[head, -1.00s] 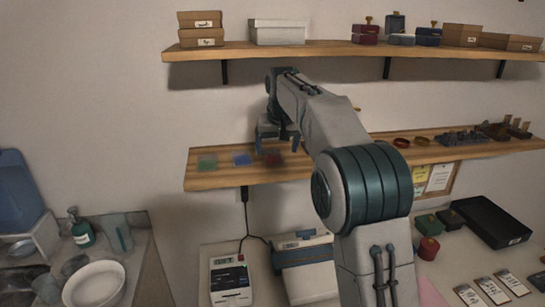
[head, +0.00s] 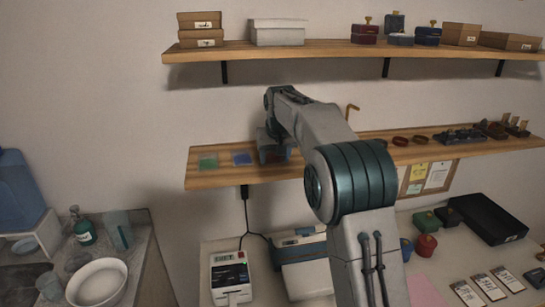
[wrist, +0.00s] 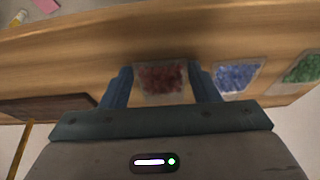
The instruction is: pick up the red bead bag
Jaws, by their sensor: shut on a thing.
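The red bead bag (wrist: 162,80) is a clear flat bag of dark red beads on the lower wooden shelf (head: 215,178). In the wrist view it sits between the two fingers of my gripper (wrist: 162,86), which is shut on it. In the head view my gripper (head: 272,158) is down at the shelf and mostly covers the bag. The bag looks to be still at shelf level; whether it touches the wood cannot be told.
A blue bead bag (head: 242,158) and a green bead bag (head: 208,162) lie left of my gripper on the shelf. Dark red rings (head: 401,141) and tools lie farther right. The upper shelf (head: 280,49) with boxes hangs above.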

